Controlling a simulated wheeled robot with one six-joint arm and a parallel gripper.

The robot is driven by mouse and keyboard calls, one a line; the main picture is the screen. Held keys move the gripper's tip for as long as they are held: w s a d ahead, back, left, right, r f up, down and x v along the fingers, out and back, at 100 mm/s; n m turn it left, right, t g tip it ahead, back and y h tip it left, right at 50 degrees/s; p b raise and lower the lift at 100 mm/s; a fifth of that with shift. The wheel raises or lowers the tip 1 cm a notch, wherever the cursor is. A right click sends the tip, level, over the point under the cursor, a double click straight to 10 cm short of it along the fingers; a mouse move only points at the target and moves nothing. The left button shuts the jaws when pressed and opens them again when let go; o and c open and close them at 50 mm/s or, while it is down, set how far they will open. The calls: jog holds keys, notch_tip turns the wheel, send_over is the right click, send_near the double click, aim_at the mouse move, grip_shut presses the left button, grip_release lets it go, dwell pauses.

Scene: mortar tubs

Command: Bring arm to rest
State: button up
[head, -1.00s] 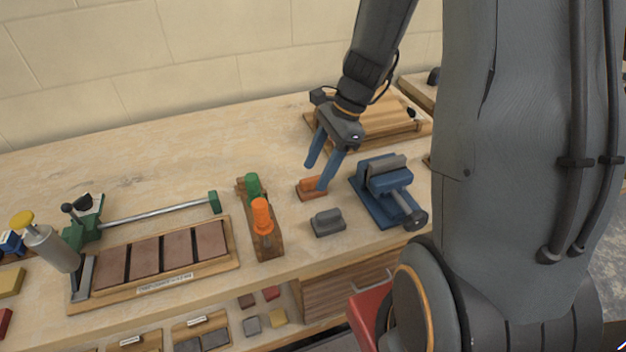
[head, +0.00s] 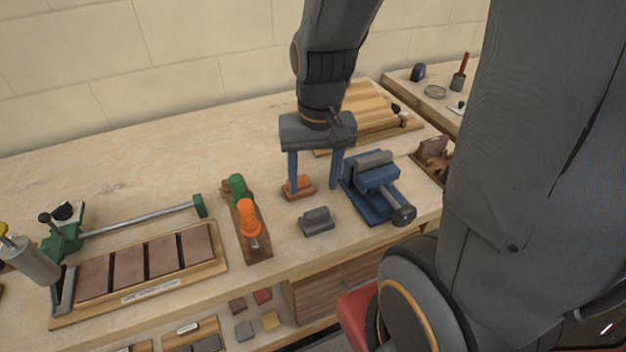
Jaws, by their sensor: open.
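My gripper (head: 314,188) is open over the workbench (head: 130,160), with its two blue fingers pointing down. The left finger hangs in front of or beside a small orange block (head: 299,187); I cannot tell whether they touch. The right finger is close to the left side of the blue vise (head: 372,188). A grey block (head: 317,221) lies on the bench just in front of the gripper.
An orange-handled tool (head: 249,218) and a green-handled tool (head: 237,185) lie left of the gripper. A green clamp (head: 65,236) and a tray of brown tiles (head: 150,295) are further left. A wooden board (head: 372,105) is behind. The back left bench is clear.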

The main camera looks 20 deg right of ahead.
jog(key=n, duration=0.1)
jog(key=s+n, duration=0.1)
jog(key=shift+a+f+n, duration=0.15)
jog(key=shift+a+n, duration=0.1)
jog(key=shift+n, duration=0.15)
dwell(0.9)
